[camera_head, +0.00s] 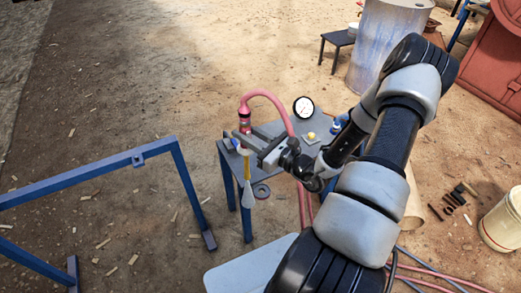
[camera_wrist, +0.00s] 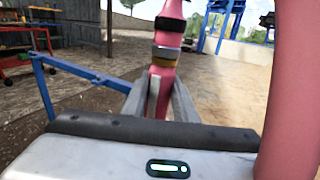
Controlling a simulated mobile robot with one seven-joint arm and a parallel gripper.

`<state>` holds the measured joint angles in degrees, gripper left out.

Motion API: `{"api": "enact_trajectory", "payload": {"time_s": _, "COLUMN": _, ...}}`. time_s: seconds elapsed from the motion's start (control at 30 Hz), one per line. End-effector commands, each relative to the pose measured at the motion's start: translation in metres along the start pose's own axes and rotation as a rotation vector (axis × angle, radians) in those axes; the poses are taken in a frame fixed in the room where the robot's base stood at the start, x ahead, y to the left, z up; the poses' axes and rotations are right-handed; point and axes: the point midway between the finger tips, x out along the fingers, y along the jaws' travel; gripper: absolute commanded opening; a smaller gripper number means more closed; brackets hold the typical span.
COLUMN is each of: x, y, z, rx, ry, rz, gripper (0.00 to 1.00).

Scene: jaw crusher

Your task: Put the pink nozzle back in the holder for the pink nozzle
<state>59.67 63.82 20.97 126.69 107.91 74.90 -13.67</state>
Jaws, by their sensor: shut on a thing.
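The pink nozzle (camera_head: 243,122) is upright, with a dark band and its pink hose (camera_head: 268,95) arching from its top to the right. My gripper (camera_head: 241,139) is shut on its lower part at the left end of the small table (camera_head: 270,131). In the wrist view, the nozzle (camera_wrist: 165,75) stands between my two grey fingers, with dark and yellow bands above them. The hose (camera_wrist: 291,90) crosses the right side there. I cannot make out the pink nozzle's holder; my fingers cover part of the table's left end.
A yellow and grey tool (camera_head: 247,180) hangs at the table's front left. A round gauge (camera_head: 304,107), a yellow item (camera_head: 311,136) and a blue item (camera_head: 336,127) are near the table's right side. A blue frame (camera_head: 90,174) stands to the left, with open ground behind.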

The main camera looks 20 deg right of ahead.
Motion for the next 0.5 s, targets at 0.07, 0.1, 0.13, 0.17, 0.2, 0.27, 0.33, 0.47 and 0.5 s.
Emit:
{"api": "enact_trajectory", "payload": {"time_s": 0.07, "x": -0.009, "y": -0.019, "z": -0.03, "rx": -0.003, "ry": 0.002, "rz": -0.01, "gripper": 0.0}}
{"api": "enact_trajectory", "payload": {"time_s": 0.1, "x": -0.013, "y": -0.026, "z": -0.039, "rx": -0.004, "ry": 0.004, "rz": -0.012, "gripper": 0.0}}
{"api": "enact_trajectory", "payload": {"time_s": 0.13, "x": -0.016, "y": -0.031, "z": -0.044, "rx": -0.004, "ry": 0.006, "rz": -0.013, "gripper": 0.0}}
{"api": "enact_trajectory", "payload": {"time_s": 0.17, "x": -0.018, "y": -0.034, "z": -0.049, "rx": -0.003, "ry": 0.007, "rz": -0.014, "gripper": 0.0}}
{"api": "enact_trajectory", "payload": {"time_s": 0.2, "x": -0.021, "y": -0.039, "z": -0.054, "rx": -0.003, "ry": 0.009, "rz": -0.015, "gripper": 0.0}}
{"api": "enact_trajectory", "payload": {"time_s": 0.27, "x": -0.024, "y": -0.043, "z": -0.059, "rx": -0.003, "ry": 0.011, "rz": -0.015, "gripper": 0.0}}
{"api": "enact_trajectory", "payload": {"time_s": 0.33, "x": -0.026, "y": -0.046, "z": -0.062, "rx": -0.003, "ry": 0.013, "rz": -0.015, "gripper": 0.0}}
{"api": "enact_trajectory", "payload": {"time_s": 0.47, "x": -0.027, "y": -0.047, "z": -0.063, "rx": -0.003, "ry": 0.013, "rz": -0.015, "gripper": 0.0}}
{"api": "enact_trajectory", "payload": {"time_s": 0.5, "x": -0.027, "y": -0.047, "z": -0.063, "rx": -0.003, "ry": 0.013, "rz": -0.015, "gripper": 0.0}}
